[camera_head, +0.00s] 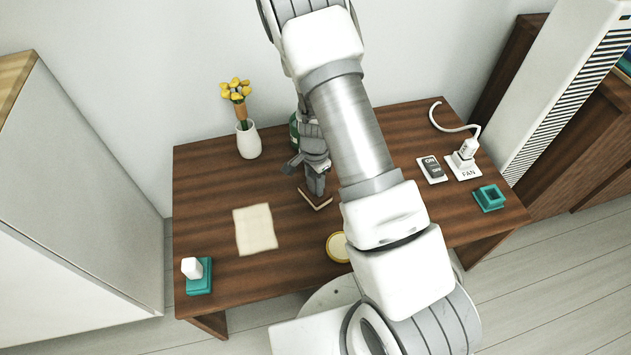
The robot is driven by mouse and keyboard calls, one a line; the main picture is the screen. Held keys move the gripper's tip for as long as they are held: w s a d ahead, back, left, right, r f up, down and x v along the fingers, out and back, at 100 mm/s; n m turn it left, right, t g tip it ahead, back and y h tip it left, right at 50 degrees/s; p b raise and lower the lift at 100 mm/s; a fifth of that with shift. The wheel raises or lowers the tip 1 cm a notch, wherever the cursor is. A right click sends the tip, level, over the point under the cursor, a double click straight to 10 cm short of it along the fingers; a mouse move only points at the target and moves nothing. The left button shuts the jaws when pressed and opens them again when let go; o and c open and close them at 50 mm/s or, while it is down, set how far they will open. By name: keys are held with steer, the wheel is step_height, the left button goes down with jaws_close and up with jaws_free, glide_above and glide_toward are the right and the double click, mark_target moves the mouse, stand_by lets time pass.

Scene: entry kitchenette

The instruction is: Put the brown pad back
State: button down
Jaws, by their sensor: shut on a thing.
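The brown pad (316,203) is a small flat dark piece with a pale edge, near the middle of the wooden table. My gripper (317,191) points down at it and is shut on it. The fingers and my arm hide part of the pad. I cannot tell whether the pad touches the table or is slightly above it.
On the table (215,178) are a cream sheet (255,229), a vase of yellow flowers (248,140), a teal base with a white block (197,275), a round yellow-rimmed dish (338,247), a switch (432,169), a FAN plug (464,160) and an empty teal holder (489,198). A green object stands behind my gripper.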

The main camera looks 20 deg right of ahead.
steer(key=shift+f, duration=0.2)
steer(key=shift+c, duration=2.2)
jaws_free()
steer(key=shift+r, duration=0.1)
